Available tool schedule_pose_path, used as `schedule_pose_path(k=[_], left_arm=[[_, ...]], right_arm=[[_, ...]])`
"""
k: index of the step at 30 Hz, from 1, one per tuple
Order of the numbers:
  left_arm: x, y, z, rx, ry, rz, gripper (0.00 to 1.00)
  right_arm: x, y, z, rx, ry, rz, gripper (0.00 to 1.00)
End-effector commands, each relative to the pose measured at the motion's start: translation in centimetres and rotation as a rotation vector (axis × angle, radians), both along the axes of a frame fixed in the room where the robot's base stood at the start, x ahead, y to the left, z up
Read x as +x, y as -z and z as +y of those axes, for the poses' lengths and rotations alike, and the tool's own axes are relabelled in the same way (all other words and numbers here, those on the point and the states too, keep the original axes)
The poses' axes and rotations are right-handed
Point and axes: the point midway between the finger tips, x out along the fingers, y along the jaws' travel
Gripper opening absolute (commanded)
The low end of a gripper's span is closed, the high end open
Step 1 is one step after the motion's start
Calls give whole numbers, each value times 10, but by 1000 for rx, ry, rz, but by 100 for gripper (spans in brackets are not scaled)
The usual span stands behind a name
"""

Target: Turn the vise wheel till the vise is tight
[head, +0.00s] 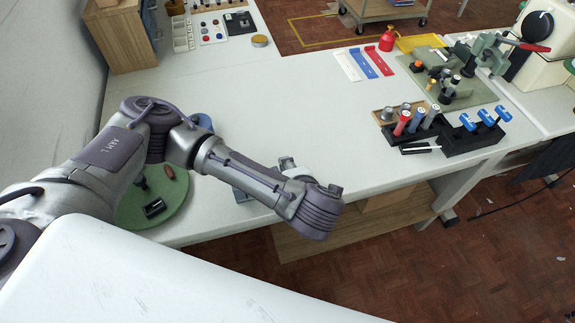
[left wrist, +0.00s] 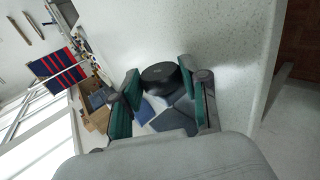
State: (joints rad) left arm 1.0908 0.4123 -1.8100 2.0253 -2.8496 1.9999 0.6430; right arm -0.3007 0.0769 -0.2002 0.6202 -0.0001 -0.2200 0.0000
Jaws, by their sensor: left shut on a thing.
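The black, round vise wheel (left wrist: 160,76) shows in the left wrist view, between the two green-padded fingers of my left gripper (left wrist: 158,82). The gripper is shut on it. Blue and dark grey parts that look like the vise (left wrist: 145,108) lie beyond the fingers, low in that view. The vise jaws cannot be made out. My right gripper is in neither view.
A green round mat (head: 165,212) with small items lies left of the arm on the white bench (head: 290,95). A black holder with blue-handled tools (head: 475,140) stands at right, near a green base plate (head: 455,95). The middle of the bench is clear.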

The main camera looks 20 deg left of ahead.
Motion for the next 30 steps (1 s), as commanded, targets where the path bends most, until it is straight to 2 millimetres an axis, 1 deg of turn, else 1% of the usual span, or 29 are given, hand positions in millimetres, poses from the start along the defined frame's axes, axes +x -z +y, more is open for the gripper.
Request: schedule_pose_path(k=[1,9,26,27,29,30], left_arm=[[1,-5,-1,16,4,-25,10],[0,-2,-2,65,1,-99,10],[-1,1,-2,76,-1,-117,10],[-1,1,-2,76,-1,-117,50],[-1,1,-2,76,-1,-117,60],[-1,2,-2,76,-1,-116,66]], right_arm=[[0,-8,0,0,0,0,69],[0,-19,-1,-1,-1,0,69],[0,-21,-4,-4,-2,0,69],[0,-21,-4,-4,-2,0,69],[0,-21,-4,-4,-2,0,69],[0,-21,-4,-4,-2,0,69]])
